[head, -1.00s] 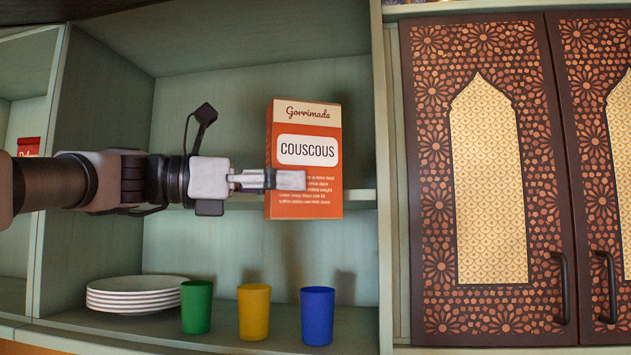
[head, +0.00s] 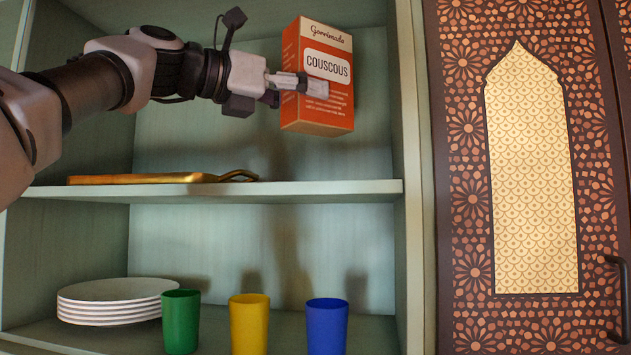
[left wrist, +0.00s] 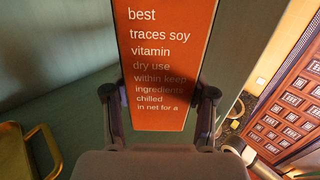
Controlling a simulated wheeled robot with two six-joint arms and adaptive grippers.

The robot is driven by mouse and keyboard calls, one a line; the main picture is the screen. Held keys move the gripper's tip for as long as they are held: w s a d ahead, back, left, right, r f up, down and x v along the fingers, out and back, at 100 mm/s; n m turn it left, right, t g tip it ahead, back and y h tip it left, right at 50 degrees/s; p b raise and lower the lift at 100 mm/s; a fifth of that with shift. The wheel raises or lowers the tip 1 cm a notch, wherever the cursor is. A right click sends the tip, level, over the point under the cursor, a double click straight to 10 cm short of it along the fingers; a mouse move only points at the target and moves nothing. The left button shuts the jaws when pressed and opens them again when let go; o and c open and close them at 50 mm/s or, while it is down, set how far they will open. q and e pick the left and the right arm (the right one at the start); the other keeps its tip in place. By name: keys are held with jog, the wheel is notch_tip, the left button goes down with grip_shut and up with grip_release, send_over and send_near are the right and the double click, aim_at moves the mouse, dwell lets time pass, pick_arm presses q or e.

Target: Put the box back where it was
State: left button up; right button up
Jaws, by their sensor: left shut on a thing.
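The orange and white couscous box (head: 318,100) is upright and slightly tilted in the head view, held in the air above the upper shelf (head: 320,190) of the open cabinet. My left gripper (head: 300,84) is shut on the box, with one finger across its front. In the left wrist view the box's printed orange side (left wrist: 165,65) stands between the two fingers of the left gripper (left wrist: 160,105). The box's underside is clear of the shelf. My right gripper is not in view.
A golden tray with a handle (head: 140,179) lies on the upper shelf at the left. Below are stacked white plates (head: 115,290) and green (head: 181,320), yellow (head: 249,322) and blue (head: 327,325) cups. The shelf's right part is bare. A patterned door (head: 465,180) stands right.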

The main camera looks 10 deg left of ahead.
aim_at(294, 114)
pick_arm(q)
jog(key=f, duration=0.1)
jog(key=s+f+b, duration=0.1)
jog(key=f, duration=0.1)
jog(key=shift+s+d+f+b, duration=0.2)
jog(key=shift+s+f+b, duration=0.1)
jog(key=shift+f+b, duration=0.1)
jog(key=f, duration=0.1)
jog(key=f+b, duration=0.1)
jog(key=f, duration=0.1)
jog(key=f+b, duration=0.1)
jog(key=shift+w+a+f, duration=0.2)
jog(key=shift+w, duration=0.2)
jog(key=shift+w+f, duration=0.1)
jog(key=shift+w, duration=0.1)
jog(key=shift+s, duration=0.2)
jog(key=shift+s+d, duration=0.1)
jog(key=shift+s, duration=0.05)
jog(key=o, duration=1.1)
jog(key=shift+o, duration=1.4)
jog(key=shift+w, duration=0.2)
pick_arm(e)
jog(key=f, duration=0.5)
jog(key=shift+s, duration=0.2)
